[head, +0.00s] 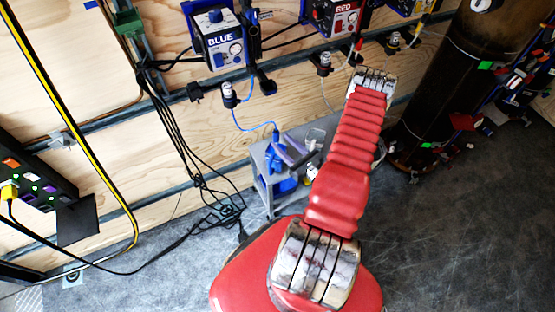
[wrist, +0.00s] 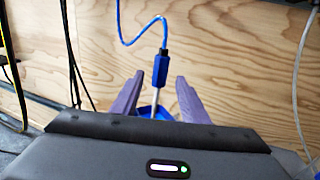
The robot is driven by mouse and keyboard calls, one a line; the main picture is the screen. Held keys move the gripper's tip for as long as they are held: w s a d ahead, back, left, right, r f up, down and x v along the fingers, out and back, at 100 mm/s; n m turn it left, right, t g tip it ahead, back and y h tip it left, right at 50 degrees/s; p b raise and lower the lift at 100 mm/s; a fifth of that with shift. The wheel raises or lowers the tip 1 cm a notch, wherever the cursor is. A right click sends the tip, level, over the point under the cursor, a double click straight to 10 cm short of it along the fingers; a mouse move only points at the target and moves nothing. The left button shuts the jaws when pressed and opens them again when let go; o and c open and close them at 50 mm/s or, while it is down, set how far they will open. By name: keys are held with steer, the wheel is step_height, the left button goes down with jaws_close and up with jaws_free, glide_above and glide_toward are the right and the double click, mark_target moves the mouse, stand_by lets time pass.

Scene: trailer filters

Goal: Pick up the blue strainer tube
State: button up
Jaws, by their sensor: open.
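The blue strainer tube (wrist: 160,69) has a blue upper body and a pale thin lower stem, and hangs from a coiled blue hose. In the wrist view it stands nearly upright between the two purple fingers of my gripper (wrist: 159,79), with a gap on each side. Its lower end goes down into a blue container (wrist: 147,110), partly hidden behind my gripper body. In the head view the top of the tube (head: 276,135) shows just left of my gripper (head: 287,146), above the grey cart. My gripper is open and holds nothing.
The grey cart (head: 258,160) stands against the plywood wall with blue items on it. The blue hose (head: 236,122) runs up to a fitting below the BLUE box (head: 218,40). Black cables (head: 180,140) hang to the left.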

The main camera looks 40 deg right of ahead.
mark_target(278, 139)
steer(key=shift+w+r, duration=0.1)
steer(key=shift+w, duration=2.3)
steer(key=shift+c, duration=0.5)
jaws_close()
